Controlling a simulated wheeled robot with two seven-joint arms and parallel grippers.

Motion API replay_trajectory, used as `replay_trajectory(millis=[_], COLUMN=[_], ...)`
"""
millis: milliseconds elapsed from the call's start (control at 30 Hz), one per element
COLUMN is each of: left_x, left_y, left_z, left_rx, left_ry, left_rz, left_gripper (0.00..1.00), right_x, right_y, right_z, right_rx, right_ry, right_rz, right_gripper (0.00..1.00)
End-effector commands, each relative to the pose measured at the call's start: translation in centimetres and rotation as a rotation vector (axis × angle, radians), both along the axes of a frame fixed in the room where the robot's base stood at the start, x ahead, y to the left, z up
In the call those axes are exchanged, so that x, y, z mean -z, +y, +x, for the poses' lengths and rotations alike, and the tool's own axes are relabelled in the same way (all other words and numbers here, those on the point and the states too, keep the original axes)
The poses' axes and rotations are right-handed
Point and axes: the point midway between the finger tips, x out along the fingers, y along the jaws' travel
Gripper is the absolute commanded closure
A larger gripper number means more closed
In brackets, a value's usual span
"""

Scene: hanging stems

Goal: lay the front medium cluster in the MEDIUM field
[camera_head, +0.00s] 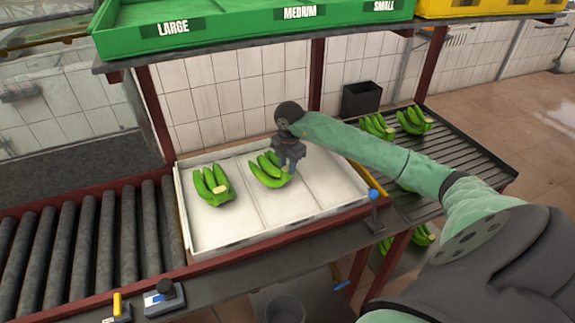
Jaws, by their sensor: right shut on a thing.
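A white tray (207,236) with three fields stands on the bench under a green shelf board (240,30) labelled LARGE, MEDIUM and SMALL. My right gripper (287,168) is shut on a green banana cluster (268,175) over the middle field. The gripper grips the cluster at its right end, and the fingers are partly hidden by the wrist. I cannot tell whether the cluster touches the tray floor. Another green cluster (212,187) lies in the left field. The right field (325,185) looks empty. My left gripper is not in view.
Two clusters (377,127) (413,121) lie on the dark slatted rack (455,160) at right. More green fruit (420,236) shows below it. A roller conveyor (95,240) is at left. A blue-knobbed lever (374,200) stands at the tray's front right corner.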

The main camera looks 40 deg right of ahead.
Motion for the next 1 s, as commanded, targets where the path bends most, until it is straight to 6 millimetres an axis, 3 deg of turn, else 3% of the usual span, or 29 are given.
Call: replay_trajectory(millis=[100,800,833,933,1000], left_x=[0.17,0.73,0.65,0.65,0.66], left_y=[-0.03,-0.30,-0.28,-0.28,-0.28], left_z=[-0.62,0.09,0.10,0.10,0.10], left_rx=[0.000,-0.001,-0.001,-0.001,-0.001], left_ry=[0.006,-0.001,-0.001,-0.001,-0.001], left_rz=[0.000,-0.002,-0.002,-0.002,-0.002], left_gripper=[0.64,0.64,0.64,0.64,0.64], right_x=[-0.17,0.64,0.56,0.59,0.62], right_y=[-0.02,-0.02,-0.03,-0.01,0.00], right_z=[0.06,0.06,0.06,0.04,0.03], right_rx=[0.000,0.000,0.000,0.000,0.000], right_ry=[-0.003,-0.002,-0.002,-0.002,-0.001], right_rz=[0.001,-0.001,-0.001,0.000,0.000], right_gripper=[1.00,1.00,0.68,0.48,0.48])
